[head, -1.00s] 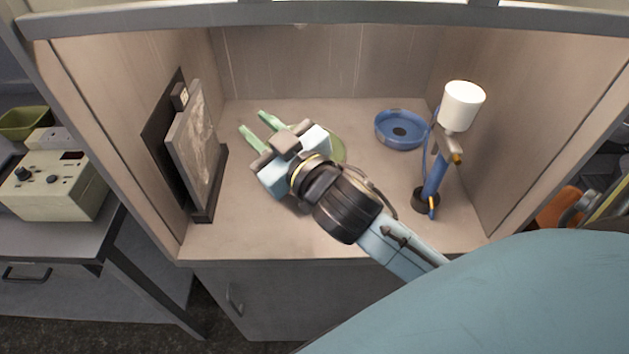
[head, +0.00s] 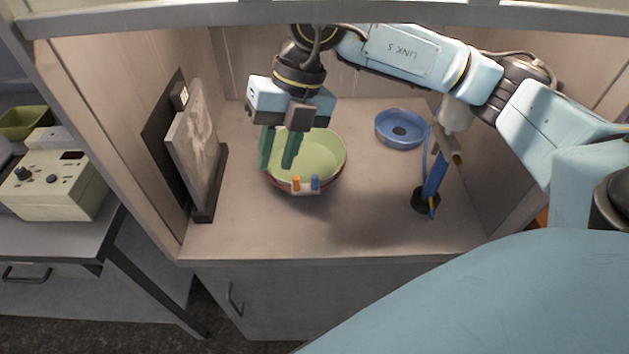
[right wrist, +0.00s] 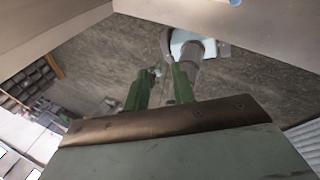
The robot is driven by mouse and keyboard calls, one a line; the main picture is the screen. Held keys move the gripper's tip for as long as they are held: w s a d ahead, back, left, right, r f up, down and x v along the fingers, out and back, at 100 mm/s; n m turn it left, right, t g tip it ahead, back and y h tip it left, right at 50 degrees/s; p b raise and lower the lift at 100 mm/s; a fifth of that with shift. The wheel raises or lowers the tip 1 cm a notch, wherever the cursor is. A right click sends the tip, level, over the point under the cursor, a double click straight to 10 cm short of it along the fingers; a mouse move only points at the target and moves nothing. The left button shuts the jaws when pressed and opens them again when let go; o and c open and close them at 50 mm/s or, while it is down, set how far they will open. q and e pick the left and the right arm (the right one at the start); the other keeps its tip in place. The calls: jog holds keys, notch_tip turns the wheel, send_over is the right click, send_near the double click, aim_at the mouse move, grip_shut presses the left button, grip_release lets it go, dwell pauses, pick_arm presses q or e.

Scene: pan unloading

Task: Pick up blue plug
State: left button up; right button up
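The blue plug (head: 315,184) stands at the front rim of a green-lined pan (head: 318,156), at the right of a small pale holder. An orange plug (head: 296,184) stands beside it on the left. My right gripper (head: 277,163) points down over the pan's left side, behind and left of the blue plug and apart from it. Its two green fingers are spread with nothing between them; they also show spread in the right wrist view (right wrist: 160,88). A small blue spot at that view's top edge is too cut off to identify. My left gripper is not in view.
A blue round dish (head: 401,130) lies at the back right. A blue stand (head: 433,180) with a cord is at the right, partly behind my arm. A framed panel (head: 196,145) stands at the left wall. The cabinet floor in front of the pan is clear.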

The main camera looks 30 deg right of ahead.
jog(key=w+d+r+m+h, duration=0.15)
jog(key=d+h, duration=0.25)
jog(key=d, duration=0.4)
send_over(315, 176)
jog(key=shift+m+t, duration=0.3)
jog(key=shift+m, duration=0.05)
jog(key=f, duration=0.7)
jog(key=shift+s+d+f, duration=0.1)
jog(key=shift+s+f, duration=0.15)
jog(key=shift+s, duration=0.15)
jog(key=shift+w+f+p, duration=0.2)
jog(key=shift+f+p, duration=0.1)
jog(key=shift+f, duration=1.15)
jog(key=shift+w+f+p, duration=0.15)
jog(key=shift+f+p, duration=0.15)
jog(key=shift+f, duration=1.1)
grip_shut()
